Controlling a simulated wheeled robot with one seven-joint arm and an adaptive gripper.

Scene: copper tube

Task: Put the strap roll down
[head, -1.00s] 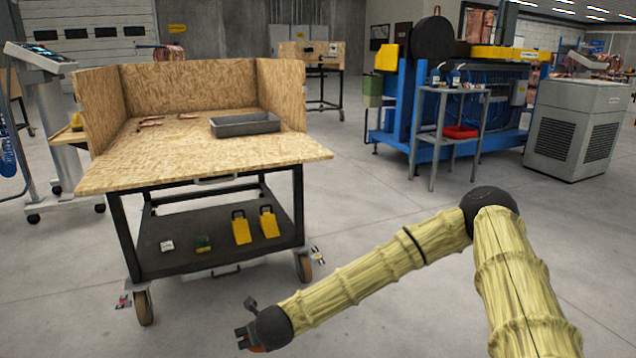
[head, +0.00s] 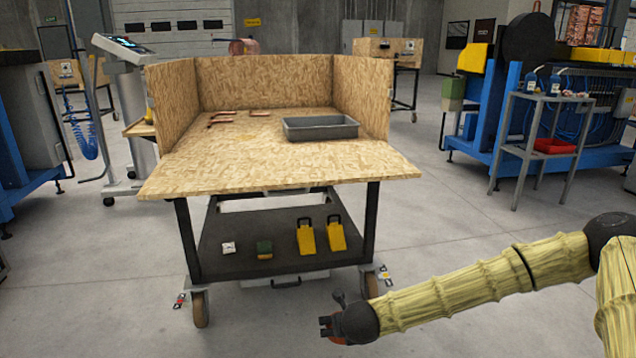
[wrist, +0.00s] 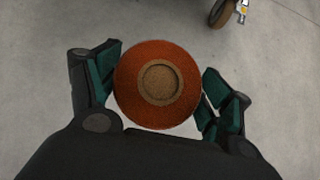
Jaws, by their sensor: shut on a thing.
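The strap roll (wrist: 158,108) is an orange-brown disc with a lighter round core. In the wrist view it sits between the two fingers of my gripper (wrist: 158,90), which is shut on it above the grey floor. In the head view my gripper (head: 328,326) is low at the bottom, in front of the cart's right front wheel. Only a small orange part of the roll (head: 338,340) shows there, mostly hidden by the gripper.
A wheeled chipboard workbench (head: 290,165) stands ahead, walled on three sides, with a grey tray (head: 320,135) and copper pieces (head: 222,117) on top. Its lower shelf (head: 215,240) holds two yellow items and smaller things. A grey side table (head: 520,140) with a red bin (head: 554,146) stands right.

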